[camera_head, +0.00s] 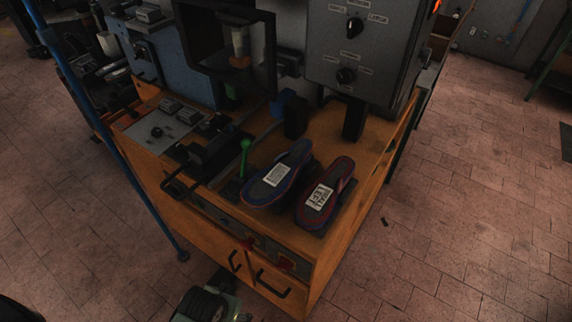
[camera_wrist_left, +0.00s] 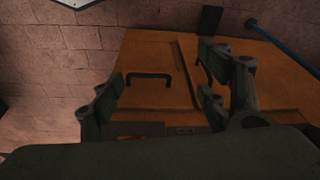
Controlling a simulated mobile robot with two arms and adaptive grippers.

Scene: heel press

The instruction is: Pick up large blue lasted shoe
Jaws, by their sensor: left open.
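A blue shoe (camera_head: 280,177) with a white label lies on the wooden bench top, left of a dark red shoe (camera_head: 326,195) with a label reading LEFT. The two lie side by side near the front right corner. In the left wrist view my left gripper (camera_wrist_left: 160,88) is open and empty, its fingers spread before the cabinet front. Neither shoe shows in that view. A grey part of my own arm shows at the bottom edge of the head view, below the bench top. My right gripper is not in view.
A grey control box (camera_head: 362,50) with knobs rises behind the shoes. A blue pole (camera_head: 110,130) stands at left.

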